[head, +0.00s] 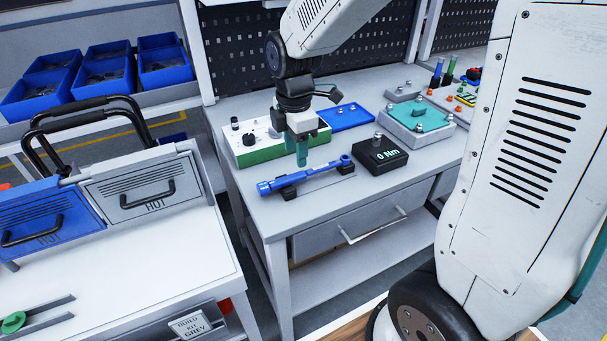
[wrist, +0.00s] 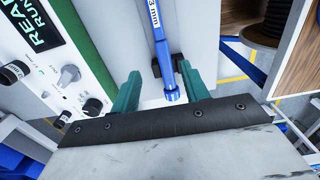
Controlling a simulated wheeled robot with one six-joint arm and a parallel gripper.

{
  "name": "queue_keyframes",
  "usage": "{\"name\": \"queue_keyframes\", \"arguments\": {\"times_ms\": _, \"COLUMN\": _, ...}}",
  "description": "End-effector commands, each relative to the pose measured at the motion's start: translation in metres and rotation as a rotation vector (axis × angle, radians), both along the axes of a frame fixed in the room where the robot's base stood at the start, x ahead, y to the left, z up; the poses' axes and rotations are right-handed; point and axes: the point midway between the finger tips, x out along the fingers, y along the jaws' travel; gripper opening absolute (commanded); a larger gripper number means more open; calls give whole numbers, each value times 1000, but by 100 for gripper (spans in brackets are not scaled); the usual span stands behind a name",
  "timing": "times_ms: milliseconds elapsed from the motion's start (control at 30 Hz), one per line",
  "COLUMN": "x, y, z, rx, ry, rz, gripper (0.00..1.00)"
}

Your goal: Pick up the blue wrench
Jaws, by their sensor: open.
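The blue wrench (head: 315,174) lies across two small black holders on the grey workbench, its thicker end to the left. In the wrist view the wrench (wrist: 161,35) runs up the picture, with its near end between the fingers. My gripper (head: 302,158) points down with its teal fingers apart and nothing held. In the head view the fingertips are just above and behind the wrench's middle. The fingers also frame it in the wrist view (wrist: 162,88). I cannot tell the exact height gap.
A white and green control box (head: 275,143) stands close behind and left of my gripper. A black "0 Nm" box (head: 380,157) is right of the wrench. A blue tray (head: 346,117) and a grey fixture with a teal plate (head: 418,119) lie behind. The bench's front strip is clear.

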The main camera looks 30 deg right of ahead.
Motion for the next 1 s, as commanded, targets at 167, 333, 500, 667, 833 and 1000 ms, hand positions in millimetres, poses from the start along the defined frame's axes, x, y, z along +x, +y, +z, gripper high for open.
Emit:
{"name": "queue_keyframes", "arguments": {"times_ms": 167, "x": -3, "y": 0, "z": -21, "rx": 0, "ry": 3, "rz": -1, "gripper": 45}}
{"name": "queue_keyframes", "arguments": {"times_ms": 333, "x": -7, "y": 2, "z": -47, "rx": 0, "ry": 4, "rz": -2, "gripper": 45}}
{"name": "queue_keyframes", "arguments": {"times_ms": 500, "x": -6, "y": 1, "z": -64, "rx": 0, "ry": 3, "rz": -3, "gripper": 45}}
{"name": "queue_keyframes", "arguments": {"times_ms": 667, "x": -6, "y": 1, "z": -65, "rx": 0, "ry": 0, "rz": -3, "gripper": 45}}
{"name": "queue_keyframes", "arguments": {"times_ms": 833, "x": -6, "y": 1, "z": -65, "rx": 0, "ry": 0, "rz": -3, "gripper": 23}}
{"name": "queue_keyframes", "arguments": {"times_ms": 1000, "x": -5, "y": 1, "z": -64, "rx": 0, "ry": -1, "rz": -3, "gripper": 0}}
